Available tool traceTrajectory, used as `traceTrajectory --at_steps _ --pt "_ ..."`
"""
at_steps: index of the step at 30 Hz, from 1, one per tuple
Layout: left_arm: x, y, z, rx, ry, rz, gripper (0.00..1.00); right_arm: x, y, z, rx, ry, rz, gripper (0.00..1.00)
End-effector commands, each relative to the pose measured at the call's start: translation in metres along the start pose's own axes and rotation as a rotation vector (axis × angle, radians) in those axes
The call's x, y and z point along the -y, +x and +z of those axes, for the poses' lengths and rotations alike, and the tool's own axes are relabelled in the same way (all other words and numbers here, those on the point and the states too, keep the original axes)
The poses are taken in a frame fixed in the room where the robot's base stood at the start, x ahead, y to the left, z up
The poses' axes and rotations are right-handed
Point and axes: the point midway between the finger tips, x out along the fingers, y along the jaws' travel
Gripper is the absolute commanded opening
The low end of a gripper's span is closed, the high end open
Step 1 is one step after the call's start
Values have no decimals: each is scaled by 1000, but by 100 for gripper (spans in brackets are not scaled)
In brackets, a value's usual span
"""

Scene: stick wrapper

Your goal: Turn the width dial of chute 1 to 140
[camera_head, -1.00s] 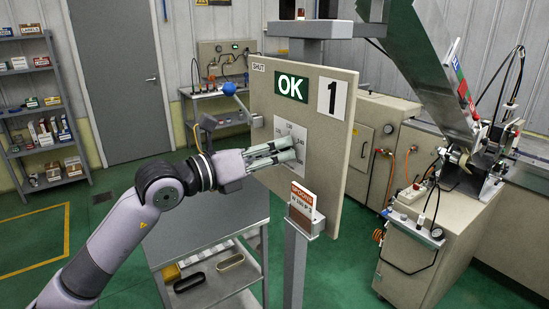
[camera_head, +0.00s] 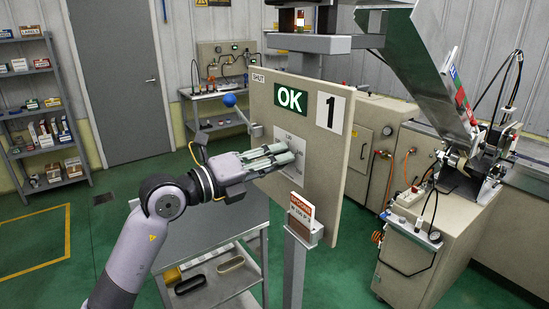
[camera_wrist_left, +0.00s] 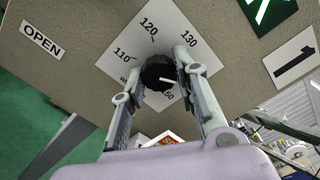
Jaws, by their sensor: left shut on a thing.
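The chute 1 panel (camera_head: 262,110) is a beige board with a green OK sign (camera_head: 291,97) and a number 1 plate (camera_head: 330,112). Its white scale plate (camera_wrist_left: 112,62) reads 110, 120, 130 and a partly covered 150 in the left wrist view. The black width dial (camera_wrist_left: 157,70) sits in the plate's middle. Its white pointer (camera_wrist_left: 170,81) points right, toward the finger between 130 and 150; any 140 mark there is hidden. My left gripper (camera_head: 290,149) is at the plate, and its fingers (camera_wrist_left: 161,72) are shut on the dial's sides. My right gripper is not in view.
A blue-knobbed lever (camera_head: 230,100) stands out at the panel's left edge, near SHUT; OPEN (camera_wrist_left: 42,40) shows in the wrist view. A sign holder (camera_head: 302,228) is below the gripper. A grey cart (camera_head: 212,262) stands lower left.

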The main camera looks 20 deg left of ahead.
Motion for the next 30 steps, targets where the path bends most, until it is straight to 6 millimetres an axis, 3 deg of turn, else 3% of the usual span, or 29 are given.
traceTrajectory --at_steps 14,15,23,30 --pt "0 0 0 1 -11 -1 0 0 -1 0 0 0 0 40" --pt "0 0 0 1 -11 -1 31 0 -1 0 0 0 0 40" --pt "0 0 0 1 -10 -1 48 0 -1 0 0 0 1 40" --pt "0 0 0 1 -10 -1 48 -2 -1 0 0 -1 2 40"
